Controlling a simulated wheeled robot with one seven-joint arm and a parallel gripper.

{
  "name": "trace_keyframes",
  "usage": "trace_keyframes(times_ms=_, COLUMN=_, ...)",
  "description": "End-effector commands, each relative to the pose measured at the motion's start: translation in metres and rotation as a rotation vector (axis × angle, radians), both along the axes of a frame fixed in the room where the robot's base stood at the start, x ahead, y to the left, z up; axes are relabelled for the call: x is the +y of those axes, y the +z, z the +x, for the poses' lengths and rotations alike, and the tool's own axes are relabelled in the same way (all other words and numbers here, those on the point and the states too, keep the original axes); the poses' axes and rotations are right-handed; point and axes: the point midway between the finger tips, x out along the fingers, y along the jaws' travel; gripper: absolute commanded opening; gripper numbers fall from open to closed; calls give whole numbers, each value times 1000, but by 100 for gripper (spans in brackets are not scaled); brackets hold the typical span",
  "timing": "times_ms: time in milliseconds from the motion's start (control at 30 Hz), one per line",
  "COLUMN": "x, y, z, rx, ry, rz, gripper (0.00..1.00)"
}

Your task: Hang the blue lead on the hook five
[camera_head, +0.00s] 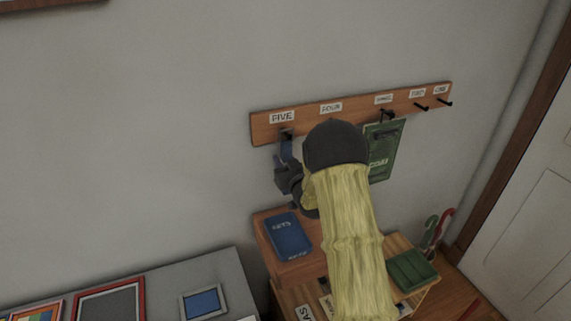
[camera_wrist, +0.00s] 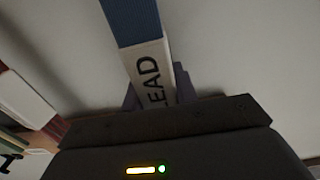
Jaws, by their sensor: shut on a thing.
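The blue lead (camera_head: 286,149) stands upright just below the label FIVE (camera_head: 282,117) on the wooden hook rail (camera_head: 350,111). Its top is at the dark hook five (camera_head: 287,131); I cannot tell whether it is over the hook or only in front of it. My gripper (camera_head: 289,180) is shut on the lead's lower part. In the wrist view, the blue strap (camera_wrist: 133,20) runs up from a white tag reading LEAD (camera_wrist: 150,75), which sits between my fingers (camera_wrist: 155,92). My arm hides the rail's middle below FOUR.
A green item (camera_head: 384,155) hangs below the third label. The hooks to the right look bare. Canes or umbrellas (camera_head: 437,231) stand right. Frames lie on a grey surface (camera_head: 232,270) left.

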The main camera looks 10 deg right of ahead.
Motion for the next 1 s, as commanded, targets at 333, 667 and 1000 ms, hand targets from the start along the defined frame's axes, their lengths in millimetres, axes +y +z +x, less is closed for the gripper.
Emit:
trace_keyframes(times_ms=333, x=1, y=-3, z=2, rx=-1, ry=0, rz=0, gripper=5)
trace_keyframes(times_ms=667, x=0, y=-3, z=2, rx=-1, ry=0, rz=0, gripper=5)
trace_keyframes(times_ms=1000, x=0, y=-3, z=2, rx=-1, ry=0, rz=0, gripper=54)
